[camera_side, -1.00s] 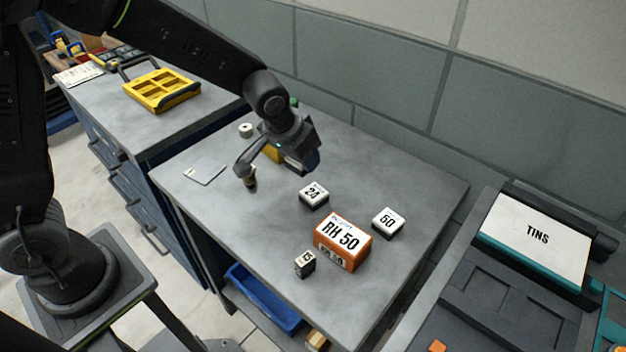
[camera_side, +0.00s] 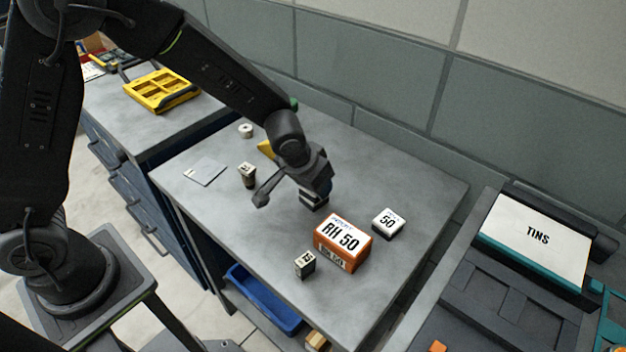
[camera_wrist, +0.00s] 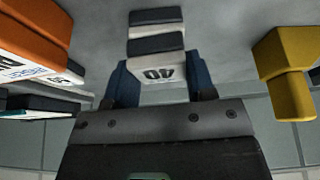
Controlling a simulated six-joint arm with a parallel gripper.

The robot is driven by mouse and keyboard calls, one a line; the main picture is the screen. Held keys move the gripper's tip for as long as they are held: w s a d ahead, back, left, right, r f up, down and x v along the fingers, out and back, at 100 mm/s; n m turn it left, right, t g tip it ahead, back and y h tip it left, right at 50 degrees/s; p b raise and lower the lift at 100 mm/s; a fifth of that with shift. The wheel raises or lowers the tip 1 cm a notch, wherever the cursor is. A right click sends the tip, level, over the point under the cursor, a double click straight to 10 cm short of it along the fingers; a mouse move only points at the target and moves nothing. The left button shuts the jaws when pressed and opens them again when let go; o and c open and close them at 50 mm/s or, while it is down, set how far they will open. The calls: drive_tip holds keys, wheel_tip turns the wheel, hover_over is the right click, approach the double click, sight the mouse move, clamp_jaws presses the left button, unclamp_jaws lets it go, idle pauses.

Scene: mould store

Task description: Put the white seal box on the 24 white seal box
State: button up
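In the wrist view a white seal box (camera_wrist: 161,68) with a dark base, marked 40 and seen upside down, sits between the two blue fingers of my gripper (camera_wrist: 162,88), which is shut on it. A second white and dark box, the 24 box (camera_wrist: 155,31), shows lined up directly under it; I cannot tell whether the two touch. In the side view my gripper (camera_side: 313,186) is over the 24 box's place, and a white and dark edge of the boxes (camera_side: 314,204) shows below it. The 24 marking is hidden now.
An orange RH 50 box (camera_side: 342,241) stands close in front, with a white 50 box (camera_side: 388,222) to its right and a small 15 box (camera_side: 305,264) to its left. A small dark box (camera_side: 247,175), a flat grey plate (camera_side: 205,171) and a yellow object (camera_side: 266,149) are at the left.

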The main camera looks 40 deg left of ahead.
drive_tip(key=o, duration=0.5)
drive_tip(key=shift+c, duration=0.2)
drive_tip(key=v, duration=1.2)
drive_tip(key=shift+r, duration=0.3)
drive_tip(key=s+a+r, duration=0.4)
drive_tip(key=s+a, duration=0.1)
drive_tip(key=s, duration=0.3)
drive_tip(key=s+a+r+t, duration=0.1)
drive_tip(key=s+a+r, duration=0.3)
drive_tip(key=s, duration=0.5)
drive_tip(key=shift+s+a+r, duration=0.2)
drive_tip(key=shift+s+a, duration=0.1)
drive_tip(key=shift+a, duration=0.25)
